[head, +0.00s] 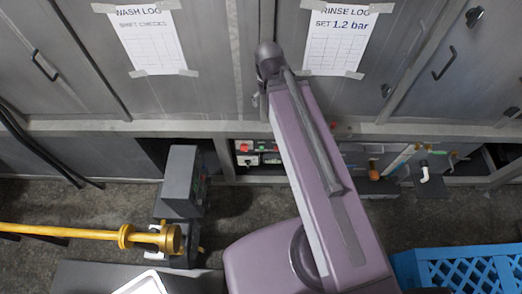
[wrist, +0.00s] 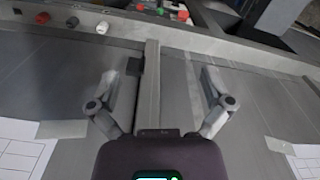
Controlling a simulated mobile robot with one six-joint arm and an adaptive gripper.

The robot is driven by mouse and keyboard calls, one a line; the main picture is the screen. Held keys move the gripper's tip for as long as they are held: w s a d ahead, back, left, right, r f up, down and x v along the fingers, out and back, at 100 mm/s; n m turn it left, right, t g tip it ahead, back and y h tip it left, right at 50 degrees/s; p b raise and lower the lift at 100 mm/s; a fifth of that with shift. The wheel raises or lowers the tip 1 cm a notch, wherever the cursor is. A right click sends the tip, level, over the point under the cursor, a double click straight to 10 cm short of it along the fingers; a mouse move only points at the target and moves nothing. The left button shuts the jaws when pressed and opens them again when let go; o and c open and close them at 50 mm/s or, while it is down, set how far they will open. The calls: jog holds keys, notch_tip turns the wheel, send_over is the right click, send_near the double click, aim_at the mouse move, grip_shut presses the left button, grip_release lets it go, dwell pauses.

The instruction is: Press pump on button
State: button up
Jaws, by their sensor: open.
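A small control panel with red and green buttons sits low under the grey cabinets. In the head view a red button (head: 245,147) shows just left of my arm, with small green and white parts around it. In the wrist view a red button (wrist: 183,15) and a green button (wrist: 160,12) show at the top edge, partly cut off. Which one is the pump on button I cannot read. My gripper (wrist: 170,72) is open and empty, its fingers spread in front of the cabinet's seam, apart from the buttons. In the head view my arm hides it.
A wash log sheet (head: 146,40) and a rinse log sheet (head: 338,40) are taped to the cabinets. A grey box (head: 180,180), a yellow pole (head: 70,232) and a blue crate (head: 465,268) stand nearby. A ledge (wrist: 235,52) lies between my gripper and the buttons.

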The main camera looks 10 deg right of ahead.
grip_shut()
jog(key=shift+d, duration=0.1)
dwell(1.2)
